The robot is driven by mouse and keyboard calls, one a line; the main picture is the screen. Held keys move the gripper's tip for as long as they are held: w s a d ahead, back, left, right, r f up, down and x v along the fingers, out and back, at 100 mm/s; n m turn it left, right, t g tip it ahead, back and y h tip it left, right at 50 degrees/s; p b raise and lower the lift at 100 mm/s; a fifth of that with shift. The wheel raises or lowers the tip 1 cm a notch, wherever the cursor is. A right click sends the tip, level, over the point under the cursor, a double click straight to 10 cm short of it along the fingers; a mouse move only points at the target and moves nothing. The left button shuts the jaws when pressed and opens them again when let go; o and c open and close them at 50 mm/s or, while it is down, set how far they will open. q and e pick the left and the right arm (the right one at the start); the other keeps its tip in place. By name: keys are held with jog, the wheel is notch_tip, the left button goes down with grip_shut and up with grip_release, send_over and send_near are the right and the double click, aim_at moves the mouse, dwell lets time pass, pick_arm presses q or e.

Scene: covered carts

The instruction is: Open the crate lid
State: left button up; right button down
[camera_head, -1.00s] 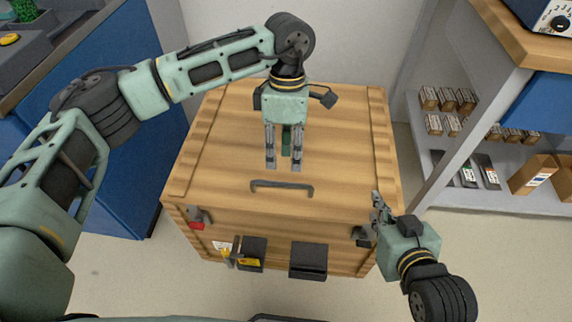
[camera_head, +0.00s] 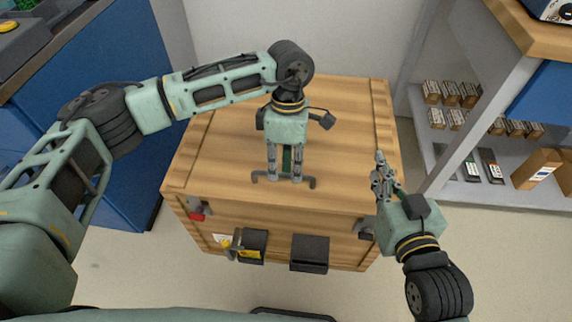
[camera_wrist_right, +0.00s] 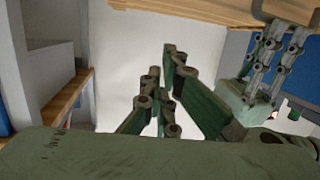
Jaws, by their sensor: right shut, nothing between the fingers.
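The wooden crate (camera_head: 335,120) stands in the middle of the head view with its lid (camera_head: 225,135) down. A dark bar handle (camera_head: 312,182) is on the lid near its front edge. My left gripper (camera_head: 285,179) points down at the handle with its fingers spread along the bar; contact is unclear. It also shows at the top right of the right wrist view (camera_wrist_right: 268,65), below the handle (camera_wrist_right: 262,15). My right gripper (camera_head: 380,168) is shut and empty, beside the crate's front right corner. Its fingers also fill the middle of the right wrist view (camera_wrist_right: 160,75).
The crate's front carries a left latch with a red part (camera_head: 197,213), a right latch (camera_head: 364,232) partly behind my right gripper, a yellow-tagged piece (camera_head: 250,254) and a dark box (camera_head: 309,254). A blue cabinet (camera_head: 110,110) stands left, shelves with boxes (camera_head: 450,120) right.

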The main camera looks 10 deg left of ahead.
pick_arm(q)
grip_shut()
jog(key=shift+r, duration=0.15)
